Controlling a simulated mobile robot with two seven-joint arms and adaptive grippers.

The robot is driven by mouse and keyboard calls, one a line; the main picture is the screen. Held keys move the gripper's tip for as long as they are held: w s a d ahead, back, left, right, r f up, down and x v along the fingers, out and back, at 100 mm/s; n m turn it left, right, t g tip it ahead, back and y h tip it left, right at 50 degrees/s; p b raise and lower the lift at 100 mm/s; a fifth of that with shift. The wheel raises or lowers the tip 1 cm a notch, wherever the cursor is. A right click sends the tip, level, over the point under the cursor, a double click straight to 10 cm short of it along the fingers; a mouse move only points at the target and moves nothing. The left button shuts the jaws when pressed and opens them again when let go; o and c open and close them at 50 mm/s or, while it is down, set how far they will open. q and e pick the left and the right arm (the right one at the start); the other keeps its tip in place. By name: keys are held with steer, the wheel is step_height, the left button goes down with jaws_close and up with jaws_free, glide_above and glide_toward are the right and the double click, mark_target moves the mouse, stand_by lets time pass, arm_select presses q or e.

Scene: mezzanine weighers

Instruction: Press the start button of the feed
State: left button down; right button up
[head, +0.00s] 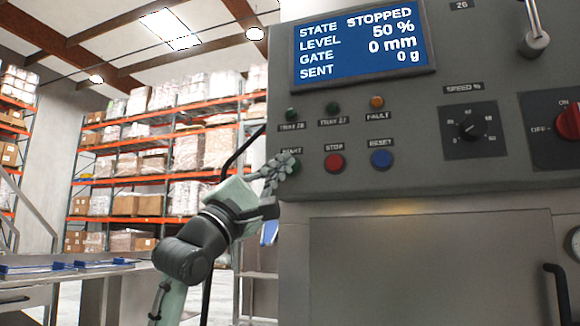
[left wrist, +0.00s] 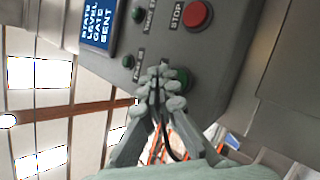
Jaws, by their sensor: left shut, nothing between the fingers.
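The green start button (head: 295,169) is on the lower left of the grey control panel, mostly hidden behind my left gripper (head: 281,165) in the head view. In the left wrist view the green button (left wrist: 184,77) shows partly beside the fingertips of my left gripper (left wrist: 160,78). The gripper is shut and empty, its tips at or just in front of the button; I cannot tell whether they touch it. The display (head: 362,43) reads STATE STOPPED, LEVEL 50 %, GATE 0 mm, SENT 0 g. My right gripper is not in view.
The red stop button (head: 335,162) and blue reset button (head: 381,159) sit right of start. Small lamps are above them, including an orange fault lamp (head: 377,102). A speed knob (head: 472,126) and a red rotary switch (head: 568,122) are farther right. Racks stand behind.

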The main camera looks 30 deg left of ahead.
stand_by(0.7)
arm_select(q)
steer(key=shift+w+a, duration=0.1)
steer(key=shift+w, duration=0.3)
steer(key=shift+w+a+p, duration=0.15)
steer(key=shift+w+p, duration=0.3)
stand_by(0.5)
steer(key=shift+s, duration=0.1)
steer(key=shift+s+d, duration=0.2)
steer(key=shift+s, duration=0.55)
steer(key=shift+h, duration=0.3)
steer(key=s, duration=0.2)
steer(key=s+d+p, duration=0.1)
steer(key=s, duration=0.2)
steer(key=shift+d, duration=0.1)
stand_by(0.7)
